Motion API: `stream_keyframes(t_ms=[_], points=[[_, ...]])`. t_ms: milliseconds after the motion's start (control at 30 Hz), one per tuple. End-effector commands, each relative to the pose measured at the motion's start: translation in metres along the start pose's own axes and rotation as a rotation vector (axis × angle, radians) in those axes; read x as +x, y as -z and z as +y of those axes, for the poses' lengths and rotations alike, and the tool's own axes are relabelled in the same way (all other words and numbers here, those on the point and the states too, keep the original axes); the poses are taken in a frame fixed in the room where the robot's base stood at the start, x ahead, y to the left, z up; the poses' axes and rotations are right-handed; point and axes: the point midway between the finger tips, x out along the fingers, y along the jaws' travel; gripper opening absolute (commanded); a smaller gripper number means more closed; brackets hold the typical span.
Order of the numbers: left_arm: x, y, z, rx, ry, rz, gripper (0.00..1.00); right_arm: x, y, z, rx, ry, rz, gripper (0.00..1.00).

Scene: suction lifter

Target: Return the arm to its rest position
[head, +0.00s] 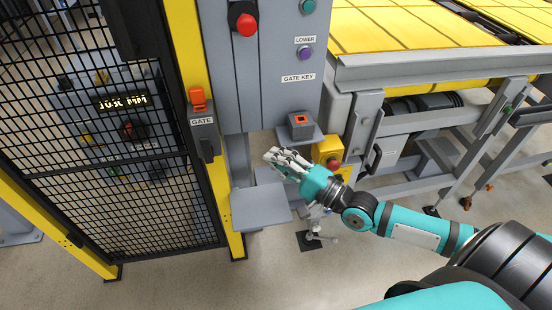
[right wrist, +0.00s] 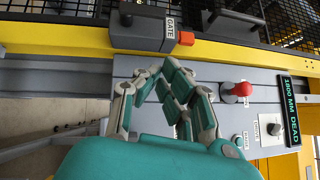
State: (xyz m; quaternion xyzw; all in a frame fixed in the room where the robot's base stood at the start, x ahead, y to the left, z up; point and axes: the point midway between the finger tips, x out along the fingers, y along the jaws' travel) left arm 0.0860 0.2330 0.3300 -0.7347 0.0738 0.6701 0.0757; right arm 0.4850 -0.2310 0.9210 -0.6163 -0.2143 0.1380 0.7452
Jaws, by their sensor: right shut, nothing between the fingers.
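My right gripper (head: 283,158) is shut and empty, held in the air in front of the grey control post, above and right of a small grey shelf (head: 260,207). Its arm (head: 415,228) reaches in from the lower right. In the right wrist view my right gripper (right wrist: 168,68) has its fingers together, with nothing held, in front of the grey panel. My left gripper is in neither view.
The control panel (head: 228,75) carries a red button (head: 247,25) and a purple button (head: 305,53). A grey key box (head: 300,120) and a yellow box (head: 326,150) are close to the gripper. A mesh gate (head: 150,205) stands left, a yellow-topped conveyor (head: 400,25) right.

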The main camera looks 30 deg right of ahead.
Motion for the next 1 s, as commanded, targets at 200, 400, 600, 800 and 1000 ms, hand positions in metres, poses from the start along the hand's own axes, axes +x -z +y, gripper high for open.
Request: stream_keyframes(t_ms=[200, 400, 600, 800, 1000], points=[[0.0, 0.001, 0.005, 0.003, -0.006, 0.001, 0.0, 0.0, 0.0, 0.0, 0.0, 0.0, 0.0, 0.0], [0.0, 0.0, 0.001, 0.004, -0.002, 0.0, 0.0, 0.0, 0.002, 0.002, -0.007, -0.004, 0.005, 0.0], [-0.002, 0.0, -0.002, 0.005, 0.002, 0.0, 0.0, -0.012, 0.042, 0.061, -0.203, -0.12, 0.098, 0.0], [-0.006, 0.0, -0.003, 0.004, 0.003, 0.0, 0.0, -0.065, 0.097, 0.19, -0.564, -0.442, 0.188, 0.0], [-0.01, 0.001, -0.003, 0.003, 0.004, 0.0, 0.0, -0.15, 0.106, 0.318, -0.839, -0.821, 0.112, 0.0]])
